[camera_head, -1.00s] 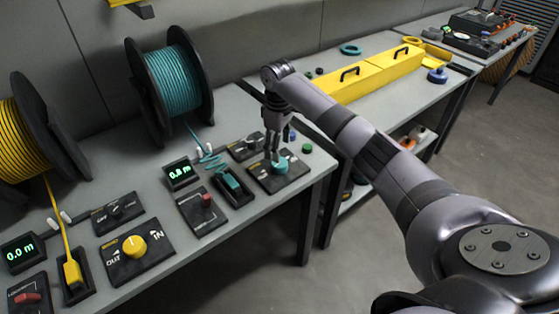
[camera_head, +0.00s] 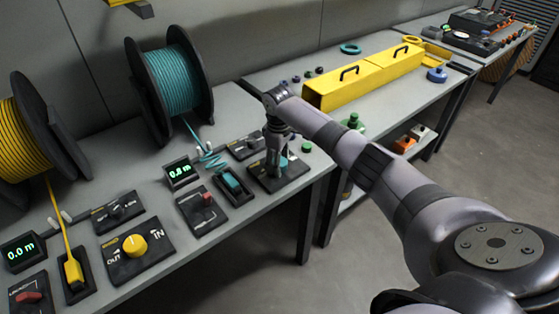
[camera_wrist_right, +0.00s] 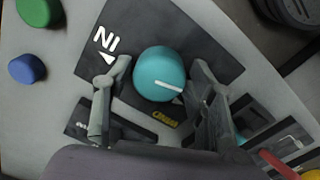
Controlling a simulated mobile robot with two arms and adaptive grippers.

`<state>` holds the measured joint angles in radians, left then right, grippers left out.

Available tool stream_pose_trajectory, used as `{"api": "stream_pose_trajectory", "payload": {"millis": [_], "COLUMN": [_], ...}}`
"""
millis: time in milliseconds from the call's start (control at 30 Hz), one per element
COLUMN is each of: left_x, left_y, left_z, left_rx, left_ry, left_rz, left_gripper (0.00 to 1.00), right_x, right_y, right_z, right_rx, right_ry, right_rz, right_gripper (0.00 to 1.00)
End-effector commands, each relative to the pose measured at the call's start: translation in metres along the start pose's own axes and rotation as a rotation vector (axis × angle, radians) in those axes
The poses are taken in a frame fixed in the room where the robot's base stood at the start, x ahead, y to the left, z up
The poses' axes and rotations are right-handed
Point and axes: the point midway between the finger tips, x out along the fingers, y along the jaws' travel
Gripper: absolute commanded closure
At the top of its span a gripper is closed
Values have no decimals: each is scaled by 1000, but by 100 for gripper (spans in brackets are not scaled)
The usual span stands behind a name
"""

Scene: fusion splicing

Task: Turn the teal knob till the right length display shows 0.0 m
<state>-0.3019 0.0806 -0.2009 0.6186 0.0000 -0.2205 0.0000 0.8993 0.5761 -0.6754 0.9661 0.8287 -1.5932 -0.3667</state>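The teal knob (camera_wrist_right: 158,72) has a white pointer line and sits on a dark panel (camera_wrist_right: 213,50) marked "IN". In the head view the teal knob (camera_head: 284,162) is mostly hidden behind my right gripper (camera_head: 274,168). In the right wrist view my right gripper (camera_wrist_right: 155,78) has its fingers apart, one on each side of the knob, with a gap visible on both sides. The right length display (camera_head: 180,172) reads about 0.8 m in green. My left gripper is not in view.
A teal cable runs from the teal spool (camera_head: 172,80) to a teal connector (camera_head: 232,183). The yellow knob (camera_head: 134,245) and left display (camera_head: 22,252), reading 0.0 m, are at left. Green (camera_wrist_right: 38,10) and blue (camera_wrist_right: 27,68) caps lie beside the panel. A yellow box (camera_head: 365,75) stands behind.

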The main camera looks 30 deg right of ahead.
Motion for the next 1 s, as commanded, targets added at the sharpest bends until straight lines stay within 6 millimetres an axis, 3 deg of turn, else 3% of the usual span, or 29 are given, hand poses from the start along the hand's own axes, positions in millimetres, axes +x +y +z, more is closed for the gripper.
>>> {"api": "stream_pose_trajectory", "payload": {"millis": [500, 767, 1000], "left_x": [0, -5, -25], "left_y": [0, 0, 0], "left_z": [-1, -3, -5], "left_rx": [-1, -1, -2], "left_ry": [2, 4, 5], "left_rz": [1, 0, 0], "left_gripper": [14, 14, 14], "right_x": [-1, -2, -5], "right_y": [0, 0, 0], "right_z": [0, 0, 0], "right_rx": [0, 25, 142], "right_ry": [0, -1, -5], "right_rz": [0, -1, -3], "right_gripper": [85, 86, 86]}}
